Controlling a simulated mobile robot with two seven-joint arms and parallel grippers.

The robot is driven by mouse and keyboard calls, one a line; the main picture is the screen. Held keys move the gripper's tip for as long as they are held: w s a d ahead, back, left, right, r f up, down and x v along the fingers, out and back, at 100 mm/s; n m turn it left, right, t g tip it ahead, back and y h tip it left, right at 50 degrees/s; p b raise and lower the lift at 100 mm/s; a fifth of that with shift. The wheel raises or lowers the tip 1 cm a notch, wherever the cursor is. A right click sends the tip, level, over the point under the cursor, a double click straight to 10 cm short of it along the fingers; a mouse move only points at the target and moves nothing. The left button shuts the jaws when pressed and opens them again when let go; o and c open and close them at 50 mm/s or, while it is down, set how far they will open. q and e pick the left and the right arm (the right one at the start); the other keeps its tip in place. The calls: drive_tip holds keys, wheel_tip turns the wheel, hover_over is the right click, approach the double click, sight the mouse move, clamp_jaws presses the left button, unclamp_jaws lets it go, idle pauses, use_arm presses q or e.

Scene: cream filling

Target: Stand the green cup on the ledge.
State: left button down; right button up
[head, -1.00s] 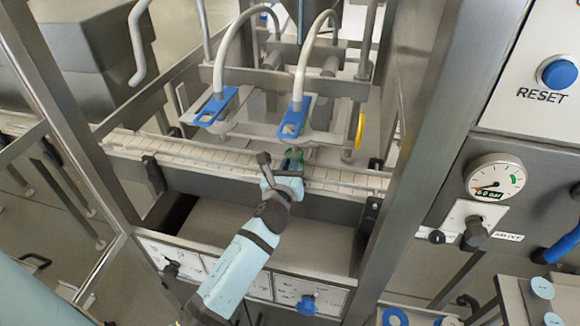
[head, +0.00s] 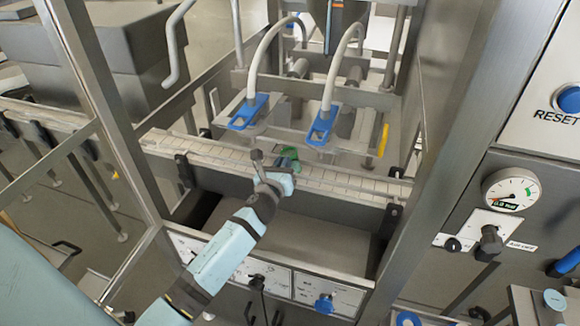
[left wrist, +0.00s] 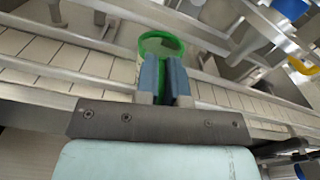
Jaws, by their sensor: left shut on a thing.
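The green cup (head: 289,155) is in my left gripper (head: 281,166), over the tiled conveyor belt. In the left wrist view the cup's round green rim (left wrist: 161,36) shows just beyond the two blue fingers (left wrist: 163,72), which are closed on its side. Much of the cup is hidden behind the fingers. I cannot tell whether its base touches the belt. No surface is clearly marked as the ledge; a flat grey surface (head: 310,238) lies below the front of the conveyor. My right gripper is not in view.
The pale conveyor belt (head: 350,183) runs across the machine, with metal rails along it. Two blue nozzle holders (head: 248,112) with white hoses hang behind the cup. Steel posts (head: 455,130) flank the opening. A pressure gauge (head: 511,191) is at right.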

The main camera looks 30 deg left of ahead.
use_arm(q)
drive_tip(key=shift+s+a+f, duration=0.1)
drive_tip(key=shift+a+f, duration=0.05)
drive_tip(key=shift+a, duration=0.35)
drive_tip(key=c, duration=1.1)
unclamp_jaws()
drive_tip(key=shift+c, duration=0.2)
drive_tip(key=b+v, duration=0.1)
drive_tip(key=v, duration=1.2)
drive_tip(key=shift+s, duration=0.35)
